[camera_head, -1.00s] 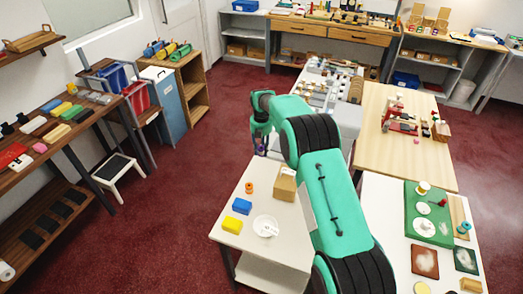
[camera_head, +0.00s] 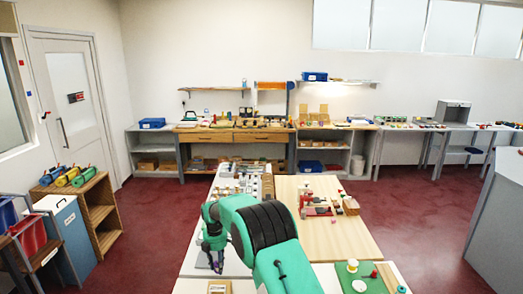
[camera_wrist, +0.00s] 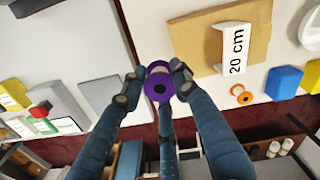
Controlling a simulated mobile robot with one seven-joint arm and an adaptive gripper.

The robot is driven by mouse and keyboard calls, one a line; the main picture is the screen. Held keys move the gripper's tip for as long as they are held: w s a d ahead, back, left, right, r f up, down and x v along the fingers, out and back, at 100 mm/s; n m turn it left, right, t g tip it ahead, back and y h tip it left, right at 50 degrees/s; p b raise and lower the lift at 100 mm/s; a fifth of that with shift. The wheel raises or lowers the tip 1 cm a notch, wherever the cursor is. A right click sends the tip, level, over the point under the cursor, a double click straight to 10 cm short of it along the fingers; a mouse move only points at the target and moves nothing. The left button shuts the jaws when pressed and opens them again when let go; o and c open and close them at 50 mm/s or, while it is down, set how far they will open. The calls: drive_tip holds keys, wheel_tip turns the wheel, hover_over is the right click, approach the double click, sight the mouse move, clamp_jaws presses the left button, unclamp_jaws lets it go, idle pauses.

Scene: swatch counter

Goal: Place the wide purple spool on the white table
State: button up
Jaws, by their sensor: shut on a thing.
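My gripper (camera_wrist: 158,77) is shut on the wide purple spool (camera_wrist: 158,85) in the wrist view, with its fingers on either side of the rim. The spool's round end with a dark centre hole faces the camera. A white table (camera_wrist: 145,28) lies beyond the fingers in the wrist view. Its near part shows low in the head view (camera_head: 190,287).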

drive_tip(key=s+d+r+m+b, duration=0.1)
drive_tip(key=s+d+m, duration=0.2)
drive_tip(key=d+m, duration=1.25)
drive_tip(key=s+d+m, duration=0.4)
drive_tip(key=s+d, duration=0.2)
drive_tip(key=d, duration=0.6)
drive_tip(key=s+d+r+m+b, duration=0.1)
drive_tip(key=s+d+m, duration=0.3)
drive_tip(key=d, duration=0.8)
drive_tip(key=shift+s+d, duration=0.35)
drive_tip(key=shift+s, duration=0.8)
drive_tip(key=shift+a, duration=0.1)
